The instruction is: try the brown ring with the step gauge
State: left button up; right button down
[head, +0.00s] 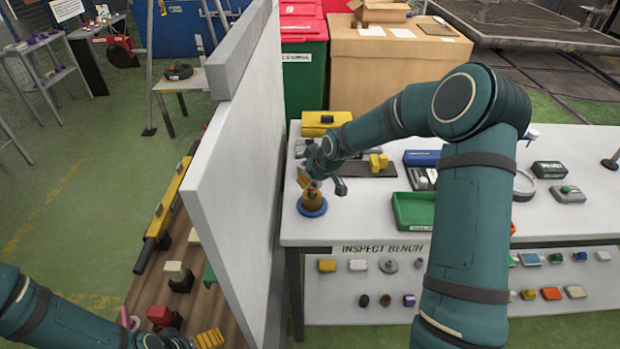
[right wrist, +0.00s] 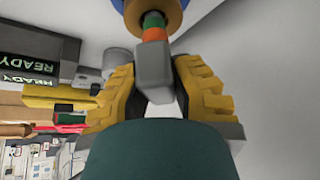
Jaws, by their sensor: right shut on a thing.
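The brown ring (head: 314,197) sits on a round blue base (head: 311,209) at the left end of the inspect bench. In the right wrist view the brown ring (right wrist: 143,16) is at the top, with a bit of blue behind it. My right gripper (head: 308,181) is at the ring and shut on the grey handle of the step gauge (right wrist: 153,62). The gauge's orange and green bands show between handle and ring. Its green part meets the ring's opening; how deep it sits is hidden. My left gripper (head: 207,339) is at the bottom edge, partly cut off; its opening is unclear.
A tall white partition (head: 235,170) stands just left of the bench (head: 375,232). A green tray (head: 413,211), a blue box (head: 421,158) and a yellow case (head: 326,122) stand nearby. Several small parts lie on the lower shelf (head: 340,309).

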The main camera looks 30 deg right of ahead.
jog(key=shift+f+b, duration=1.3)
jog(key=shift+b, duration=0.1)
dwell(1.8)
dwell(0.5)
jog(key=c, duration=0.9)
grip_release()
